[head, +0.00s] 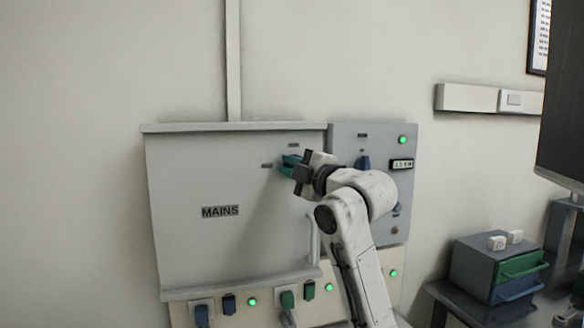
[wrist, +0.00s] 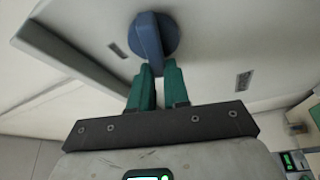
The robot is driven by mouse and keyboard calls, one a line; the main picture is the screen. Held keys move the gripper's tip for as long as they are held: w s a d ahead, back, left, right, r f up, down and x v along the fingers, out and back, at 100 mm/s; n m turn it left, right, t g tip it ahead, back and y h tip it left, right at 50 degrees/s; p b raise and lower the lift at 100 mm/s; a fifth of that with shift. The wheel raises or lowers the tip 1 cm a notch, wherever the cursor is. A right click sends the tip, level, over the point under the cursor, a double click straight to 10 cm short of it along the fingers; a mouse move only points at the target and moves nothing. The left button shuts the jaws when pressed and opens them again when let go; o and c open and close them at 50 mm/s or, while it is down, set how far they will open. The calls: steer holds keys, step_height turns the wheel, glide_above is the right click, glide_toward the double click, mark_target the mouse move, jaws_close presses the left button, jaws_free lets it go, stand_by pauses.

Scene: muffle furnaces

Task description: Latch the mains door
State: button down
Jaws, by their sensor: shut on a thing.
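The grey mains door (head: 220,255), with its MAINS plate (head: 220,211), looks shut or nearly so in the head view. My gripper (head: 289,164) is at the door's upper right part and hides the latch knob there. In the wrist view the blue latch knob (wrist: 169,34) is round with a raised grip bar. The green fingers of my gripper (wrist: 157,70) are shut on that bar. Small dark label plates sit above the knob (head: 293,145) and to its left (head: 267,165); plates also show in the wrist view (wrist: 243,80).
A pale upright handle (head: 313,240) is on the door's right edge. The right panel (head: 345,138) has another blue knob (head: 364,162), a green lamp (head: 402,140) and a display (head: 401,164). Sockets and plugs (head: 287,300) line the strip below. A drawer box (head: 475,262) stands right.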

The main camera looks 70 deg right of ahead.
steer(key=shift+f+n+g+y, duration=0.2)
steer(key=shift+n+g, duration=0.05)
steer(key=shift+n, duration=0.45)
steer(key=shift+f+n+g+y, duration=0.15)
steer(key=shift+n+g+y, duration=0.1)
steer(key=shift+n, duration=0.45)
steer(key=c, duration=1.1)
jaws_free()
steer(key=shift+b, duration=0.3)
steer(key=b+v, duration=0.4)
steer(key=v, duration=0.6)
steer(key=shift+s+a+b, duration=0.2)
steer(key=shift+s+b, duration=0.1)
